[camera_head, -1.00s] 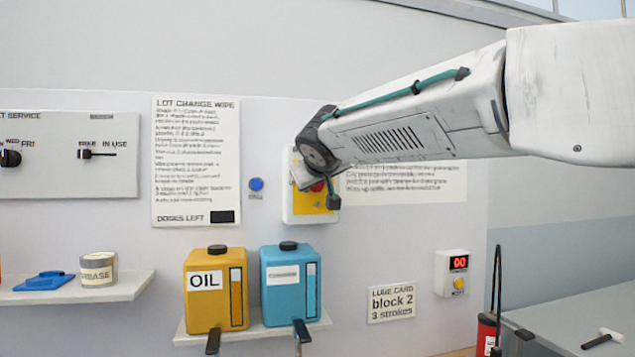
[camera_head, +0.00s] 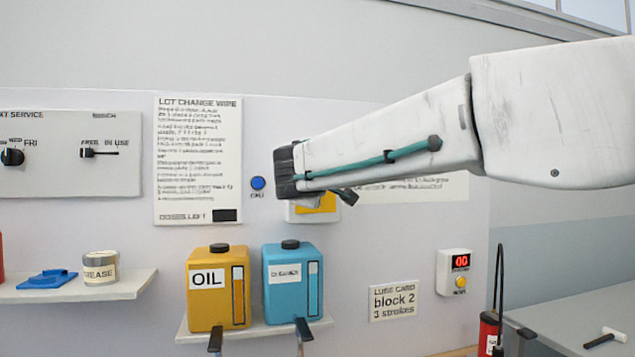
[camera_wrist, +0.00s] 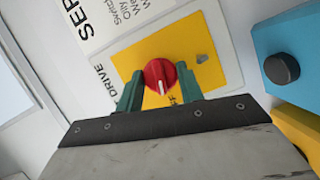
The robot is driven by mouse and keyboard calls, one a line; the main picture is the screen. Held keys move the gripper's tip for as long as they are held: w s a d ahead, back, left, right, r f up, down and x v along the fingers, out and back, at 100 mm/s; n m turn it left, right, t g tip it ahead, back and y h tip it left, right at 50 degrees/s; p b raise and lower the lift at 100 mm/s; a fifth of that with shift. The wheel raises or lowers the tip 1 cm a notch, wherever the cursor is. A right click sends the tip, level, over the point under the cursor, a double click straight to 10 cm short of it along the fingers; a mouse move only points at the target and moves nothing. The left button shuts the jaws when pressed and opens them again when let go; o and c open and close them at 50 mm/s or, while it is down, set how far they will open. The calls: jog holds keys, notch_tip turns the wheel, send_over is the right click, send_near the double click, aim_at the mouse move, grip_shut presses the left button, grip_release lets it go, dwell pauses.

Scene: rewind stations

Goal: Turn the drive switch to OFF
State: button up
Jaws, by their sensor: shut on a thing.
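The drive switch is a round red knob (camera_wrist: 161,76) with a white pointer line, on a yellow plate (camera_wrist: 202,58) marked DRIVE in the wrist view. My gripper (camera_wrist: 160,85) has its two green fingers on either side of the red knob and is shut on it. The white line points toward the gripper's palm in the wrist view. In the head view my arm hides the knob, and only the lower part of the yellow plate (camera_head: 318,204) shows.
Below the switch, a yellow OIL can (camera_head: 209,305) and a blue can (camera_head: 283,310) stand on a shelf. A blue button (camera_head: 258,183) is just left of the switch box. A sheet of text (camera_head: 198,160) hangs further left. A small red-digit display (camera_head: 454,272) is lower right.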

jog(key=shift+f+n+t, duration=0.1)
jog(key=shift+n+t, duration=0.4)
jog(key=shift+n, duration=0.6)
jog(key=o, duration=1)
jog(key=shift+c, duration=0.2)
jog(key=shift+o, duration=0.2)
jog(key=shift+f, duration=0.1)
